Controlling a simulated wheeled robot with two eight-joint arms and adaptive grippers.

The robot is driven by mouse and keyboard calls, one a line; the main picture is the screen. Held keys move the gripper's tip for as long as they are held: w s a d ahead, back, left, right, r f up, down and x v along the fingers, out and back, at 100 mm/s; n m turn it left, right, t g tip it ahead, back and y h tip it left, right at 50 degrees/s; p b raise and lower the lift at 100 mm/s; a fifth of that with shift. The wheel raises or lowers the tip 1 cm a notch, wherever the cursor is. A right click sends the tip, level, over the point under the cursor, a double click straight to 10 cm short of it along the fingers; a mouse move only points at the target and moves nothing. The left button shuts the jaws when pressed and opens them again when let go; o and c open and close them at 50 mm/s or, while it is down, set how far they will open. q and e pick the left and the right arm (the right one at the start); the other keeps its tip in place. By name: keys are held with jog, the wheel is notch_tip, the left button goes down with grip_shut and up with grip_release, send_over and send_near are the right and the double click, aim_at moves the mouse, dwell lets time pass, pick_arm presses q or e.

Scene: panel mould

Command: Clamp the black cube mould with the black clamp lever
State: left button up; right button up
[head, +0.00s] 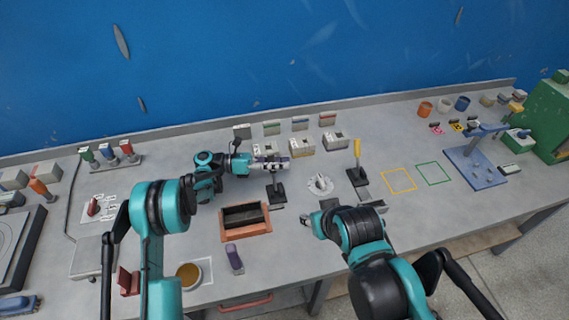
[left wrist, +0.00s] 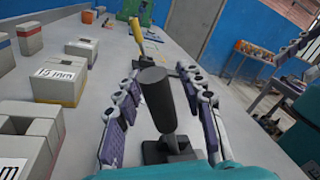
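The black clamp lever (left wrist: 158,95) stands upright between the two fingers of my left gripper (left wrist: 160,78) in the left wrist view. The fingers are apart, with a gap on each side of the handle. In the head view my left gripper (head: 274,163) reaches in from the left over the lever (head: 277,181), hiding its top. The dark clamp base (head: 278,193) is below. I cannot clearly tell the black cube mould from the dark parts around this base. My right gripper (head: 308,221) is low at the bench middle; its fingers are too small to read.
A yellow-handled clamp (head: 357,160) stands to the right, past a round white dial (head: 320,185). Labelled blocks (head: 302,145) line the back. An orange-rimmed box (head: 245,233) is in front. Yellow (head: 399,181) and green (head: 433,174) outlines mark clear bench.

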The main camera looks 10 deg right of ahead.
pick_arm(q)
jog(key=shift+s+d, duration=0.1)
jog(key=shift+d, duration=0.35)
grip_shut()
pick_arm(e)
jog(key=shift+f, duration=0.1)
pick_arm(q)
jog(key=shift+d, duration=0.1)
pick_arm(e)
jog(key=shift+a, duration=0.2)
